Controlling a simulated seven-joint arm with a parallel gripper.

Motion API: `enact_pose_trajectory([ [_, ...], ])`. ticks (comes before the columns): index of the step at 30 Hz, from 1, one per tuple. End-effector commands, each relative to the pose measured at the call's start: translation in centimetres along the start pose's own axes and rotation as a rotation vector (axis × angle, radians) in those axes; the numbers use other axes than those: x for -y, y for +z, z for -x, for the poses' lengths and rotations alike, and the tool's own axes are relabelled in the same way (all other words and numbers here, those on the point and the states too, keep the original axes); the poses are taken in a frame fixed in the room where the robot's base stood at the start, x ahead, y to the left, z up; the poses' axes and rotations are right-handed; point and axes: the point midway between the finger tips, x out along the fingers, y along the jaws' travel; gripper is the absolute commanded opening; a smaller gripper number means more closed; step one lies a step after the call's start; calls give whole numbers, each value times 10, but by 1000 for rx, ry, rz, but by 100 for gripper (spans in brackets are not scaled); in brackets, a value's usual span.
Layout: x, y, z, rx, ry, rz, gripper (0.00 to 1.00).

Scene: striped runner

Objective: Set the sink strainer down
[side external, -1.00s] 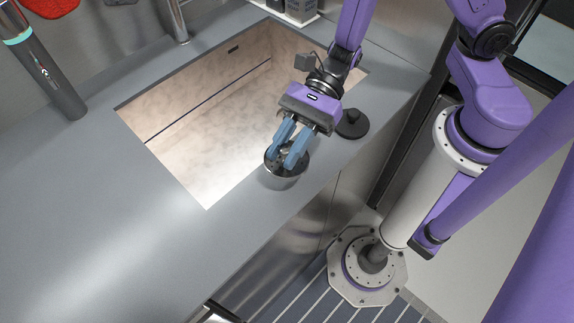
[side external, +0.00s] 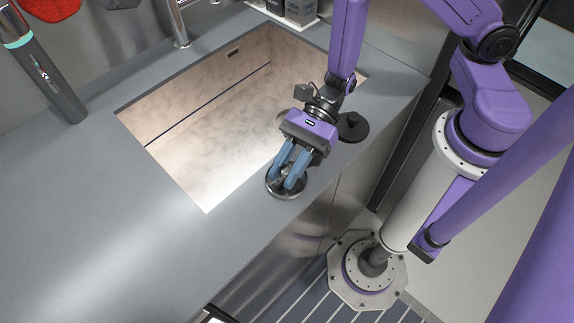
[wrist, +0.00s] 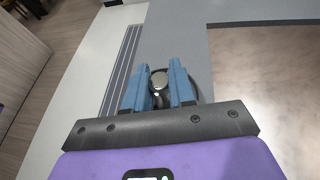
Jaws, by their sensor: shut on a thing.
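The sink strainer (side external: 286,195) is a round, shiny metal piece with a central knob, low at the strip of grey counter in front of the sink. I cannot tell whether it touches the counter. My gripper (side external: 286,179) points down at it, with its two blue fingers shut on the knob. In the wrist view, the strainer's knob (wrist: 159,79) shows between the fingertips of my gripper (wrist: 160,68). The fingers hide much of the strainer's rim there.
The sink (side external: 205,130) is a pale, open basin just behind the strainer. A black disc with a knob (side external: 352,128) sits on the counter to the right. A dark cylinder (side external: 48,75) and a faucet (side external: 179,25) stand at the back. The left counter (side external: 110,220) is clear.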

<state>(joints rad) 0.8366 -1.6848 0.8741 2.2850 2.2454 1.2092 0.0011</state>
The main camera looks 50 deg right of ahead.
Motion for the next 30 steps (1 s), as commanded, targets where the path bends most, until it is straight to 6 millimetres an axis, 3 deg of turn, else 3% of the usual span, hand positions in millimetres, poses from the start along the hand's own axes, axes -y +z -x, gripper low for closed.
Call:
enact_pose_trajectory([
  [3, 0, -3, -1, 0, 0, 0, 0],
  [4, 0, -3, -1, 0, 0, 0, 31],
  [6, 0, -2, -1, 0, 0, 1, 50],
  [18, 0, 1, 1, 1, -1, 0, 50],
  [23, 2, 0, 25, 0, -6, -2, 50],
  [30, 2, 1, 76, 1, -8, -2, 50],
])
